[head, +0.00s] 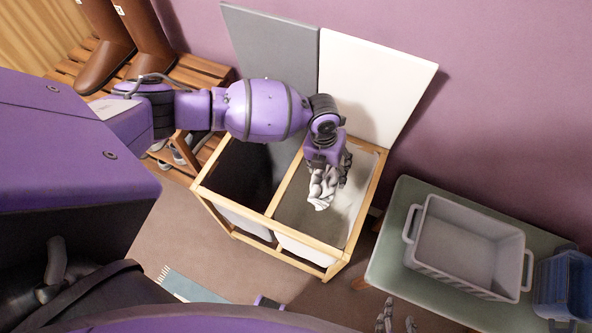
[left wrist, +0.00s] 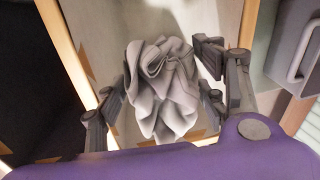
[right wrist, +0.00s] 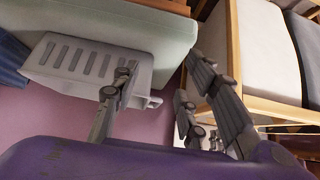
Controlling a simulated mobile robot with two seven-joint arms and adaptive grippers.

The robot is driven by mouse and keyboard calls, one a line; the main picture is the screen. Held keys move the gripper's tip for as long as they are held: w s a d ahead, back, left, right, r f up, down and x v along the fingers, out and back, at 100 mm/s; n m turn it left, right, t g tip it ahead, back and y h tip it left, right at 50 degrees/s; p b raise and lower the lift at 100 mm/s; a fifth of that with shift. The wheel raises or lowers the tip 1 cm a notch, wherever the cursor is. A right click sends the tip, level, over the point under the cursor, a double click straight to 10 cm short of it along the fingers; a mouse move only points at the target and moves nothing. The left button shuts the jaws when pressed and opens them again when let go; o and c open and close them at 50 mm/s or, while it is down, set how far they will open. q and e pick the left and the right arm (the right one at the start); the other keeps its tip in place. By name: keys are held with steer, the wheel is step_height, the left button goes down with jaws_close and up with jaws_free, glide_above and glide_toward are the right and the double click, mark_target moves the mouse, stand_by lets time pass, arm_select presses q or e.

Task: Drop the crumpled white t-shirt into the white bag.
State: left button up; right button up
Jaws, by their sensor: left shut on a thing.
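The crumpled white t-shirt (head: 320,193) hangs from my left gripper (head: 331,172) over the white bag (head: 358,188), the right compartment of a wooden-framed hamper. In the left wrist view the t-shirt (left wrist: 162,88) is bunched between the fingers of my left gripper (left wrist: 165,85), with the pale bag interior below it. The gripper is shut on the t-shirt. My right gripper (head: 396,318) is at the bottom of the head view, near the bench. In the right wrist view my right gripper (right wrist: 160,85) has its fingers apart, with nothing between them.
The hamper's left compartment is a dark bag (head: 240,172). Grey and white lids (head: 375,80) stand raised behind. A pale green bench (head: 395,250) at right holds a grey basket (head: 465,245) and a blue basket (head: 565,285). Brown boots (head: 103,50) stand on a wooden rack at upper left.

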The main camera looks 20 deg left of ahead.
arm_select(q)
step_height(320, 180, down, 3)
steer(key=shift+s+r+b, duration=0.1)
steer(key=shift+s+b, duration=0.05)
steer(key=shift+b, duration=0.35)
steer(key=shift+f+b, duration=0.3)
steer(key=shift+f, duration=0.2)
steer(key=shift+r, duration=0.1)
steer(key=o, duration=1.3)
steer(key=r, duration=0.4)
steer(key=a+r, duration=0.1)
steer(key=r, duration=0.3)
steer(key=a+r, duration=0.1)
steer(key=r, duration=0.3)
